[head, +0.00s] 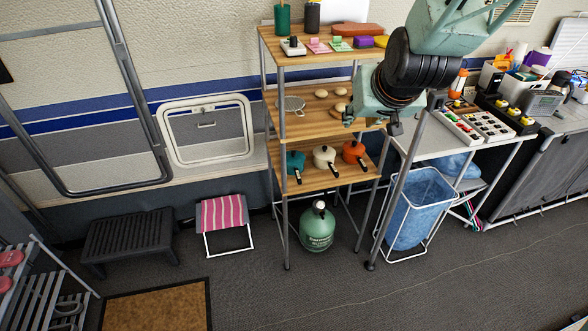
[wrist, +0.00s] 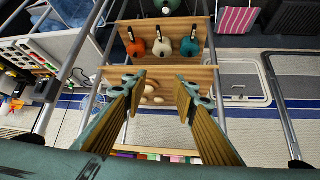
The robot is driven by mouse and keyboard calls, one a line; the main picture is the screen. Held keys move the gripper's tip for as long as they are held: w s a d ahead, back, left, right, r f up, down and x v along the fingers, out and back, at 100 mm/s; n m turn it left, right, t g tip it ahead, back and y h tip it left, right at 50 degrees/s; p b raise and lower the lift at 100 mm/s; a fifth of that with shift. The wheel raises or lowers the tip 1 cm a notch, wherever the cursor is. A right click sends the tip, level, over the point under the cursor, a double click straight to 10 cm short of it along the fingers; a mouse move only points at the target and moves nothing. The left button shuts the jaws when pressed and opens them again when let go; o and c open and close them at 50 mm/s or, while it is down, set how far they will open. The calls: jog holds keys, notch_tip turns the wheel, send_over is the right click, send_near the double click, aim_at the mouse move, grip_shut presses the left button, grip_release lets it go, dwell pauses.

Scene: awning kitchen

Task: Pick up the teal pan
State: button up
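The teal pan (head: 294,160) sits on the lowest wooden shelf board (head: 318,181) of the rack, leftmost of three small pans, with its dark handle pointing to the front. In the wrist view, where the scene is upside down, the teal pan (wrist: 189,47) is the rightmost of the three. My gripper (wrist: 160,84) is open and empty, with its fingers spread wide. It is apart from the pan, higher up near the middle board. In the head view the fingers are mostly hidden by my arm.
A cream pan (head: 325,157) and an orange pan (head: 354,151) stand beside the teal one. The middle board (head: 310,122) above holds a strainer (head: 290,104) and several round buns. Thin metal posts frame the rack. A green gas bottle (head: 317,229) stands on the floor below.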

jog(key=w+a+f+t, duration=0.2)
jog(key=w+a+f, duration=0.2)
jog(key=w+f, duration=0.5)
jog(key=n+t+y+b, duration=0.1)
jog(key=t+b, duration=0.1)
send_over(300, 182)
jog(key=s+d, duration=0.1)
jog(key=d, duration=0.4)
notch_tip(300, 182, down, 21)
jog(key=a+f+t+b, duration=0.1)
jog(key=f, duration=0.3)
jog(key=a+f+t+y+b, duration=0.1)
jog(key=a+f, duration=0.1)
jog(key=f, duration=0.2)
jog(key=a+f+t+b, duration=0.1)
jog(key=f+t, duration=0.1)
jog(key=f, duration=0.2)
jog(key=shift+s+a+f+n+y+b, duration=0.2)
jog(key=shift+s+f+n+y+b, duration=0.05)
jog(key=shift+s+n+y+b, duration=0.15)
jog(key=shift+w+a+r+t+y+b, duration=0.2)
jog(key=shift+w+r+t+y+b, duration=0.15)
jog(key=shift+w+t+b, duration=0.25)
jog(key=shift+w, duration=0.15)
jog(key=shift+x, duration=1.15)
